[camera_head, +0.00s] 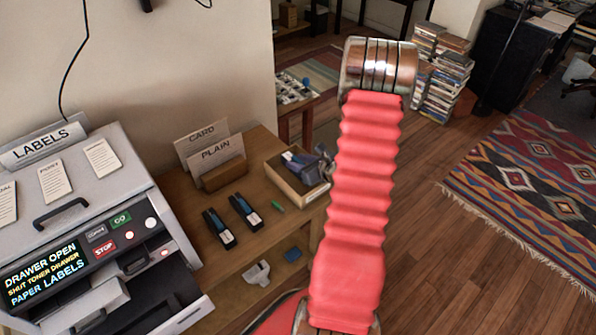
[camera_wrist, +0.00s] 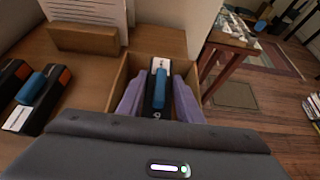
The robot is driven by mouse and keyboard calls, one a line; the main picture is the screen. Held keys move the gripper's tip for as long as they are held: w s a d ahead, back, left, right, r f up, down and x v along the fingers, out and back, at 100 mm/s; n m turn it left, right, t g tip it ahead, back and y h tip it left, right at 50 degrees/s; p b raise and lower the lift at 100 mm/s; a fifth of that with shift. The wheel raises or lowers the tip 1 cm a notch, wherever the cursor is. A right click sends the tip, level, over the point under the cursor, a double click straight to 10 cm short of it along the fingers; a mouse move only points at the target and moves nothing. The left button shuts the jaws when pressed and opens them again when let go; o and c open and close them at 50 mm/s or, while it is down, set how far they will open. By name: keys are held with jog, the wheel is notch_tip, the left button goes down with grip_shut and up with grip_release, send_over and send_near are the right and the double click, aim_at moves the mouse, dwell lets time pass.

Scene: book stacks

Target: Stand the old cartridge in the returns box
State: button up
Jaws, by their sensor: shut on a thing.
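My gripper (camera_wrist: 160,100) has its two lilac fingers shut on a black cartridge with a blue grip (camera_wrist: 160,88). The cartridge is between the walls of the open wooden box (camera_wrist: 118,78); whether it touches the floor of the box, I cannot tell. In the head view my gripper (camera_head: 306,165) is over and partly inside the same box (camera_head: 287,190), and the held cartridge is mostly hidden. Two other black cartridges with blue grips lie on the table left of the box, one nearer (camera_head: 219,229) and one farther (camera_head: 244,210).
The label printer (camera_head: 95,215) stands at left; its screen reads "DRAWER OPEN". CARD and PLAIN signs (camera_head: 215,152) stand behind the cartridges.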

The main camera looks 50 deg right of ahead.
jog(key=shift+f, duration=2.05)
jog(key=shift+f, duration=0.1)
jog(key=o, duration=1.3)
jog(key=v, duration=1.2)
jog(key=shift+a, duration=0.1)
